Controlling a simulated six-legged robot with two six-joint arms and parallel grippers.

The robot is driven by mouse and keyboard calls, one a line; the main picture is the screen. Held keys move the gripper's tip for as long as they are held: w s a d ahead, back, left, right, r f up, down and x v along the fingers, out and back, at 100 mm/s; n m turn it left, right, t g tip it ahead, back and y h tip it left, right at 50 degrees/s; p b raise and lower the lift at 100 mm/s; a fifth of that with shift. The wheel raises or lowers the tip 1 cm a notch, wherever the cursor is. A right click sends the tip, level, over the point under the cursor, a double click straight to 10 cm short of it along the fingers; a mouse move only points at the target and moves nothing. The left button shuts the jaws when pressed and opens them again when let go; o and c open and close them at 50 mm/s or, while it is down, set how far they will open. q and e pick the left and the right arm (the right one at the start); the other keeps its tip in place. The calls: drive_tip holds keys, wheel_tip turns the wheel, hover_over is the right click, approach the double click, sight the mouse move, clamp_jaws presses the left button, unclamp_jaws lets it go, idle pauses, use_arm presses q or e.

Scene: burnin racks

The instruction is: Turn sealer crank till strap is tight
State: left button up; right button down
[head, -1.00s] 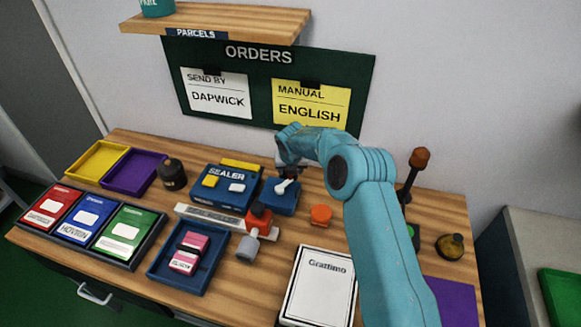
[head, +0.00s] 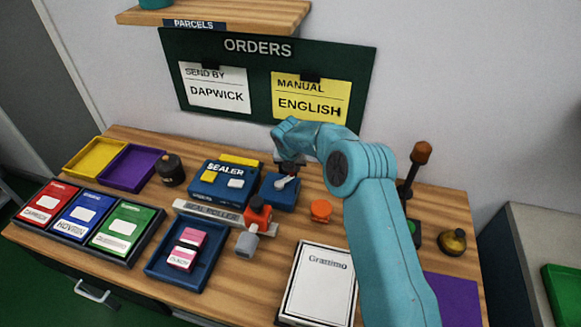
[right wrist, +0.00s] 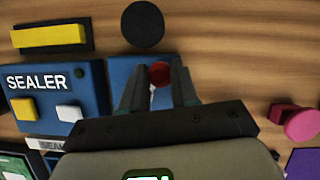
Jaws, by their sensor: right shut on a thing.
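The sealer (head: 238,172) is a blue box with a yellow and a white button on the bench; it also shows in the right wrist view (right wrist: 88,92). Beside it on the right is a smaller blue block (head: 283,201) with a white crank (head: 285,184). My right gripper (right wrist: 158,80) is over this block, its fingers shut on the crank's red knob (right wrist: 160,73). In the head view the wrist (head: 290,160) partly hides the knob. I cannot make out a strap or its tightness. My left gripper is in neither view.
A strip labelled seal roller (head: 185,208) and a red-and-grey tool (head: 257,217) lie in front. An orange knob (head: 321,210) stands to the right, near a white Grattimo box (head: 320,282). A dark round pot (head: 171,170) stands left of the sealer.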

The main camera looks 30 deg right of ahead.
drive_tip(key=shift+s+f+m+h+b, duration=0.15)
drive_tip(key=shift+s+m+h+b, duration=0.25)
drive_tip(key=shift+m+b, duration=0.4)
drive_tip(key=shift+s+a+m+g, duration=0.1)
drive_tip(key=shift+s+m+g, duration=0.15)
drive_tip(key=shift+m, duration=0.25)
drive_tip(key=shift+s+a+m+g, duration=0.1)
drive_tip(key=shift+m+g, duration=0.15)
drive_tip(key=shift+m, duration=0.25)
drive_tip(key=shift+s+a+m+g+h+b, duration=0.15)
drive_tip(key=shift+s+m+g+h+b, duration=0.3)
drive_tip(key=shift+m, duration=0.75)
drive_tip(key=shift+s+a+r+m+g, duration=0.1)
drive_tip(key=shift+s+a+m+g, duration=0.15)
drive_tip(key=shift+m, duration=0.45)
drive_tip(key=shift+s+a+r+m+g, duration=0.1)
drive_tip(key=shift+s+m+g, duration=0.15)
drive_tip(key=shift+m, duration=0.45)
drive_tip(key=c, duration=0.9)
unclamp_jaws()
drive_tip(key=shift+o, duration=0.2)
